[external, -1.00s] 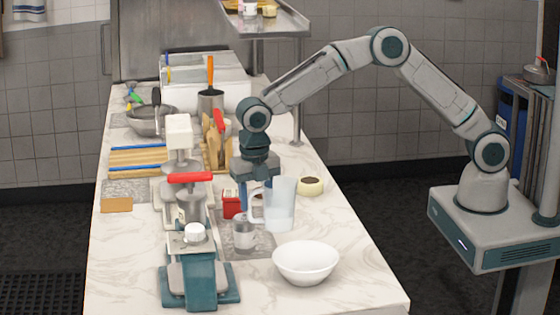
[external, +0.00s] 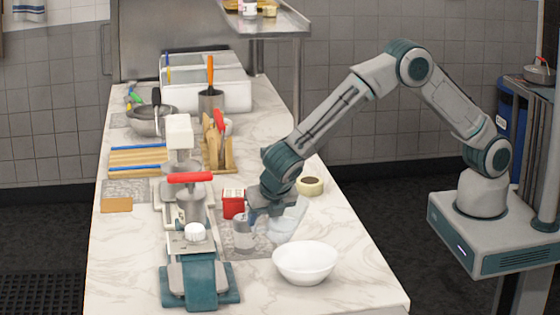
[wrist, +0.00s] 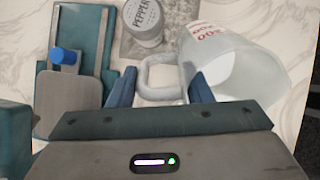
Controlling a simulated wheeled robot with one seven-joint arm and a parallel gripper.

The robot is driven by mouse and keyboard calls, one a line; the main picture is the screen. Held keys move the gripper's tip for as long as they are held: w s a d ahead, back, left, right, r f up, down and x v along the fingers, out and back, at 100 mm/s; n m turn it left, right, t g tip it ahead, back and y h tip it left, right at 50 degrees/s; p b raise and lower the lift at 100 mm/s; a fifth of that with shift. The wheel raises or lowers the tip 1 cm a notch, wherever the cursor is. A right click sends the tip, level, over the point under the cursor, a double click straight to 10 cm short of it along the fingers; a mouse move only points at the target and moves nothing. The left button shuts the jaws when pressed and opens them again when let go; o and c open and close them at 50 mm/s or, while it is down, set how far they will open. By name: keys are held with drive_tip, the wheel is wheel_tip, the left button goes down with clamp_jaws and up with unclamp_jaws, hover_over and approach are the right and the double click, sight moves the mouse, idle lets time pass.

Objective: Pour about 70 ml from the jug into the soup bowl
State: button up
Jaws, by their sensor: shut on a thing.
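The translucent jug (external: 288,221) is held in the air, tilted, behind the white soup bowl (external: 305,263). Its lower end is toward the bowl. My gripper (external: 262,209) is shut on the jug's handle; the wrist view shows the handle (wrist: 158,72) between the fingers (wrist: 160,92). The jug's body (wrist: 238,66), with red volume marks, is at the right there. I cannot make out the liquid level or any stream. The bowl stands upright on the counter in the external view and is not seen in the wrist view.
A pepper shaker (wrist: 143,20) stands close beside the jug; it also shows in the external view (external: 243,233). A red tin (external: 233,203) and a tape-like roll (external: 310,186) are behind. A teal scale-like device (external: 200,280) is at left. The counter right of the bowl is clear.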

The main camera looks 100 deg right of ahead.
drive_tip(key=shift+s+a+h+b, duration=0.1)
drive_tip(key=shift+a+h+b, duration=0.25)
drive_tip(key=shift+a, duration=0.2)
drive_tip(key=h+b, duration=0.2)
drive_tip(key=b, duration=0.1)
drive_tip(key=a+f+t+h+b, duration=0.1)
drive_tip(key=b, duration=0.2)
drive_tip(key=shift+s+f+h, duration=0.1)
drive_tip(key=shift+f+h, duration=0.2)
drive_tip(key=shift+h, duration=0.05)
drive_tip(key=shift+a+r+t+h+b, duration=0.1)
drive_tip(key=shift+r+t+h+b, duration=0.2)
drive_tip(key=shift+r+h+b, duration=0.45)
drive_tip(key=shift+s+a+f+h+b, duration=0.15)
drive_tip(key=shift+f+h+b, duration=0.35)
drive_tip(key=shift+h+b, duration=0.8)
drive_tip(key=shift+s+a+r+t+h, duration=0.15)
drive_tip(key=shift+a+t+h, duration=0.15)
drive_tip(key=shift+a, duration=0.25)
drive_tip(key=shift+s+a+r+t+h, duration=0.15)
drive_tip(key=shift+a+t+h, duration=0.1)
drive_tip(key=shift+a, duration=0.25)
